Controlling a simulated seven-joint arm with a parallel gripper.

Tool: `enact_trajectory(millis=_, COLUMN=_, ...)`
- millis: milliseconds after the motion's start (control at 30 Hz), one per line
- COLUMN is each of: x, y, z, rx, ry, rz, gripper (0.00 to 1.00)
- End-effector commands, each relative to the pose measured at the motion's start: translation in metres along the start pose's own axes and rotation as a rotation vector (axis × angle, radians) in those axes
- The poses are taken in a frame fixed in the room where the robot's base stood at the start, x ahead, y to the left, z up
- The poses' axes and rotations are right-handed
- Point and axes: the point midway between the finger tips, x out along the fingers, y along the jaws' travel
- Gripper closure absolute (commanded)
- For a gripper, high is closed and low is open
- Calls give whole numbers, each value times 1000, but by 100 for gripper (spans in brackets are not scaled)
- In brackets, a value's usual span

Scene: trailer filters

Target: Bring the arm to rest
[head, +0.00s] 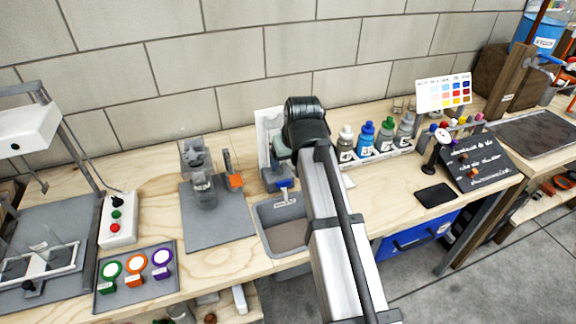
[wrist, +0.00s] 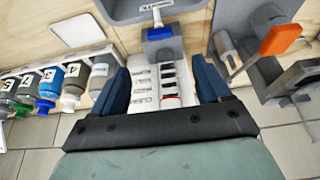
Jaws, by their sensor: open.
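My gripper (wrist: 160,68) is open, its two blue fingers spread apart with nothing held between them. Below and between the fingers, the wrist view shows a white panel (wrist: 146,88) with rows of dark marks. In the head view my arm reaches up from the bottom to the back of the bench, near the white panel (head: 268,120). My fingers are mostly hidden there by the wrist.
The grey tray (head: 265,218) is sunk in the bench left of my arm. Labelled bottles (head: 366,138) stand in a row to the right. A grey fixture with an orange part (head: 235,181) stands left. A black sign (head: 477,163) leans at the far right.

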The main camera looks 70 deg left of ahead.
Motion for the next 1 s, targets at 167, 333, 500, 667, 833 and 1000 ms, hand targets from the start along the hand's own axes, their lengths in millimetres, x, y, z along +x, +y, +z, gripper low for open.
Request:
enact_trajectory(millis=167, x=-8, y=0, z=0, rx=0, ry=-1, rz=0, gripper=23)
enact_trajectory(millis=333, x=-9, y=0, z=0, rx=0, ry=-1, rz=0, gripper=23)
enact_trajectory(millis=500, x=-9, y=0, z=0, rx=0, ry=-1, rz=0, gripper=23)
enact_trajectory(millis=667, x=-9, y=0, z=0, rx=0, ry=-1, rz=0, gripper=23)
enact_trajectory(millis=833, x=-7, y=5, z=3, rx=7, ry=-3, rz=2, gripper=23)
enact_trajectory(millis=1000, x=5, y=46, z=24, rx=65, ry=-18, rz=24, gripper=23)
